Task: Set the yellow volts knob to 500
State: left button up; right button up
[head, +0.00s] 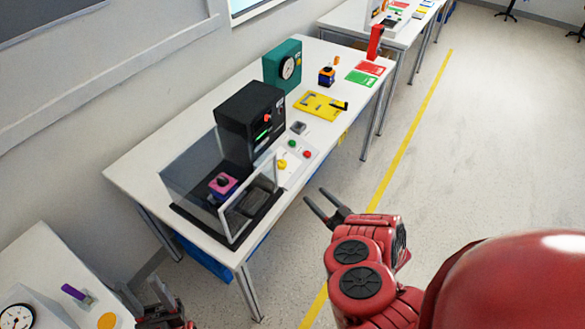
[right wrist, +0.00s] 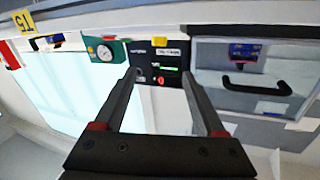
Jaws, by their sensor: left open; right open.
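The black instrument box (head: 250,118) stands mid-table, with a red-orange knob (head: 267,118) and a green display (head: 263,135) on its front. It shows inverted in the right wrist view (right wrist: 147,62). There a yellow part (right wrist: 158,41) is seen at its edge; I cannot tell if this is the volts knob. No pointer or scale number is readable. My right gripper (head: 327,206) is open and empty, in front of the table and apart from the box; its fingers frame the box in the right wrist view (right wrist: 160,78). My left gripper (head: 147,297) is open at the lower left, far from the box.
A clear-walled case (head: 193,161) with a purple part stands left of the box. A white panel (head: 291,172) with yellow, red and green buttons lies before it. A teal dial box (head: 276,62) and yellow board (head: 318,104) are beyond. The floor by the yellow line is clear.

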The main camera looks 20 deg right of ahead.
aim_at(284, 165)
jog(key=b+x, duration=0.1)
jog(key=x, duration=1.4)
jog(key=shift+w+a+f+b, duration=0.1)
jog(key=shift+w+b, duration=0.15)
jog(key=shift+b, duration=0.1)
jog(key=shift+w+a, duration=0.15)
jog(key=shift+w, duration=0.4)
jog(key=shift+w+a, duration=0.1)
jog(key=shift+w, duration=0.1)
jog(key=shift+c, duration=0.3)
